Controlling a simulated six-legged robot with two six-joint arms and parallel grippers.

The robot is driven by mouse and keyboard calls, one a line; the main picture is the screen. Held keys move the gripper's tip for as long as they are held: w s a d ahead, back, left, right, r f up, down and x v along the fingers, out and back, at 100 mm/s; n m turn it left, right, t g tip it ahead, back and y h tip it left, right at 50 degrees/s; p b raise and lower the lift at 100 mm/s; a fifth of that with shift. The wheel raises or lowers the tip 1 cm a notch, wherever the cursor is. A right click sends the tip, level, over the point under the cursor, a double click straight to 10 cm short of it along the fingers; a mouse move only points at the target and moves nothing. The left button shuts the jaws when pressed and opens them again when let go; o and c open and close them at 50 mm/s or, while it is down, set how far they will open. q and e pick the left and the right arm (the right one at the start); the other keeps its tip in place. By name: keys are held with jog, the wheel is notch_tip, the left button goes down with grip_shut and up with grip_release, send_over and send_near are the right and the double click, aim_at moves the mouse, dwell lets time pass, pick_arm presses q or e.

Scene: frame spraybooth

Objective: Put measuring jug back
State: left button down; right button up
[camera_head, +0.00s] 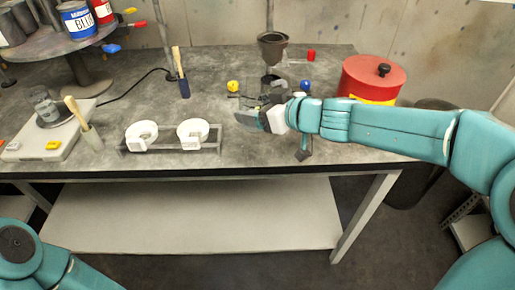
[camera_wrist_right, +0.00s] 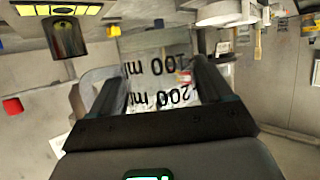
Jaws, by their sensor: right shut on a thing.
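The measuring jug (camera_wrist_right: 158,84) shows in the right wrist view as a clear vessel with black "100 ml" and "200 ml" marks, upside down in the picture. It sits between the two dark fingers of my right gripper (camera_wrist_right: 160,92), which is shut on it. In the head view my right gripper (camera_head: 262,119) is over the right half of the bench, near its front edge. There the jug is mostly hidden and hard to tell from the grey fingers. My left gripper is outside the views; only part of the left arm shows at lower left.
A dark cup (camera_head: 272,42) on a stand is behind the gripper. A red can (camera_head: 372,82) stands to the right. A white scale (camera_head: 48,138) bears a grey vessel (camera_head: 45,104). A brush (camera_head: 180,75) stands farther back.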

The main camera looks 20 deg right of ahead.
notch_tip(320, 180, down, 3)
jog(key=shift+w+f+b, duration=0.1)
jog(key=shift+w+b, duration=0.05)
jog(key=shift+b, duration=0.55)
jog(key=shift+w+f, duration=0.15)
jog(key=shift+f, duration=0.1)
jog(key=shift+f+b, duration=0.25)
jog(key=shift+b, duration=0.15)
notch_tip(320, 180, down, 4)
jog(key=b, duration=0.3)
jog(key=shift+r, duration=0.15)
jog(key=shift+s+r, duration=0.25)
jog(key=shift+r, duration=0.05)
jog(key=shift+f, duration=0.2)
jog(key=o, duration=1.1)
jog(key=shift+w+f, duration=0.1)
jog(key=shift+w, duration=0.05)
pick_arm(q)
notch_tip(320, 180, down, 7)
